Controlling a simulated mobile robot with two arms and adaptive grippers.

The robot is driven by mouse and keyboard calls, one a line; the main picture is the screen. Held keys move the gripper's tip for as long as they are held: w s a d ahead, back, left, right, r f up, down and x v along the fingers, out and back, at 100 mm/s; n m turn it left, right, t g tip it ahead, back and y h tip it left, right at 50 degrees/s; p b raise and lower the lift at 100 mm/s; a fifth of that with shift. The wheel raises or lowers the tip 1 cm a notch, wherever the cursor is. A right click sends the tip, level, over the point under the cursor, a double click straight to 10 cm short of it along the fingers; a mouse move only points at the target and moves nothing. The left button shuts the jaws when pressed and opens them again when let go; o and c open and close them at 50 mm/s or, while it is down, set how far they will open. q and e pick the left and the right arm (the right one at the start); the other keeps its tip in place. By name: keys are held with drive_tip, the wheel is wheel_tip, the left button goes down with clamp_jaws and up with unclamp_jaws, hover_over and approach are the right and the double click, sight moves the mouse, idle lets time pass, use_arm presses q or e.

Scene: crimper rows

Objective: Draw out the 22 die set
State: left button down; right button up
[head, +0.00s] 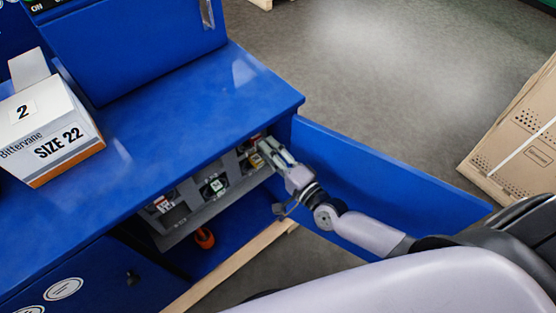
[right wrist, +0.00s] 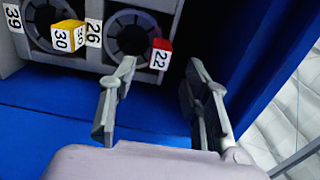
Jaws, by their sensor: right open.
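The 22 die set shows in the right wrist view as a dark round die (right wrist: 132,36) with a red block marked 22 (right wrist: 160,54) at its lower right. It sits in a grey rack (right wrist: 185,12). My right gripper (right wrist: 162,103) is open and empty; its left finger overlaps the lower edge of this die in the picture, and its right finger is right of the red block. In the head view the right gripper (head: 272,152) is at the right end of the rack (head: 180,212), inside the blue cabinet. I cannot tell whether it touches anything. My left gripper is not in view.
Another round die (right wrist: 42,25) with a yellow block marked 30 (right wrist: 68,36) is left of it, near white labels 39 and 26. A SIZE 22 box (head: 50,130) stands on the cabinet top. An orange object (head: 205,238) lies below the rack.

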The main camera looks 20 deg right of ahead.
sight(258, 141)
drive_tip(key=b+x, duration=0.1)
drive_tip(key=x, duration=0.4)
drive_tip(key=shift+w+a, duration=0.15)
drive_tip(key=shift+w, duration=0.2)
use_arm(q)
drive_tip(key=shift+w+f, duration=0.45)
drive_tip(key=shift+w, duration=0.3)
use_arm(e)
drive_tip(key=shift+w, duration=0.15)
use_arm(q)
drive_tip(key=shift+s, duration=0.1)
use_arm(e)
drive_tip(key=shift+c, duration=0.3)
clamp_jaws()
